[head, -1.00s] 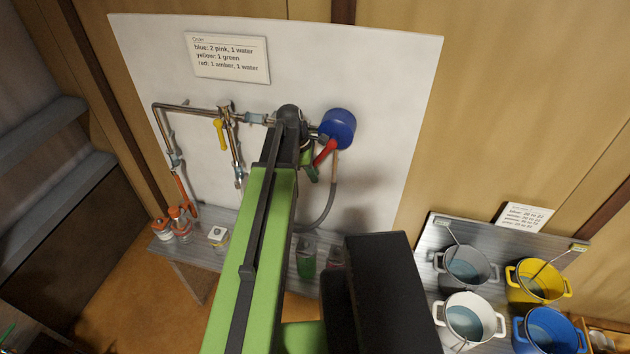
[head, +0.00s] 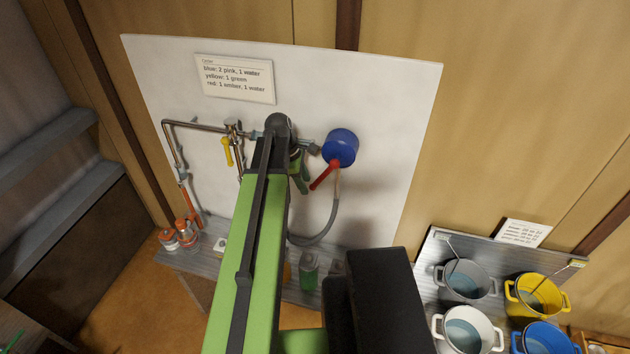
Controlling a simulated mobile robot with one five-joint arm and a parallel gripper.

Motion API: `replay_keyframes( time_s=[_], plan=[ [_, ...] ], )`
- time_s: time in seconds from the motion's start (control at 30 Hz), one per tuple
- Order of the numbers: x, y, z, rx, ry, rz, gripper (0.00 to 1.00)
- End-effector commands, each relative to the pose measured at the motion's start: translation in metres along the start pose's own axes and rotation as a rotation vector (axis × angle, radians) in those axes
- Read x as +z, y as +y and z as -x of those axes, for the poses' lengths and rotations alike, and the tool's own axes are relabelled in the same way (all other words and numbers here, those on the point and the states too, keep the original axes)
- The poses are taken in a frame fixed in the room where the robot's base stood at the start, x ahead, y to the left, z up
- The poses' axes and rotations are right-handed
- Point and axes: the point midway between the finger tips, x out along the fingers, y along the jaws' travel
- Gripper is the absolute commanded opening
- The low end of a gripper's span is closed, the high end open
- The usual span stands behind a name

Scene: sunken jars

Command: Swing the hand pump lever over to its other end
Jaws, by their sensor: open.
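The hand pump has a blue round body (head: 341,146) on the white panel, right of my arm. Its red lever (head: 322,178) points down and to the left from the blue body. A grey hose (head: 331,215) hangs from the pump and curves down left. My gripper (head: 303,184) is at the end of my green arm, just left of the lever's tip, open and partly hidden behind the arm. I cannot tell whether it touches the lever.
Pipes with a yellow-handled valve (head: 227,152) run left of my arm. Orange-topped jars (head: 187,232) and a green jar (head: 308,272) stand on the shelf below. Several pots, including a yellow one (head: 538,293), stand on a grey surface at the right.

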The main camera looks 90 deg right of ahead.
Motion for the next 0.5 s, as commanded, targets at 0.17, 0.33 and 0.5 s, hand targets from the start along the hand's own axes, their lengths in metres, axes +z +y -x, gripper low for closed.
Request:
replay_keyframes(
  time_s=[0.17, 0.33, 0.5],
  plan=[
    [-0.044, -0.018, 0.011, 0.000, -0.001, 0.002, 0.41],
    [-0.072, -0.028, 0.019, 0.000, -0.001, 0.001, 0.41],
    [-0.082, -0.032, 0.022, -0.001, -0.001, -0.002, 0.41]
  ],
)
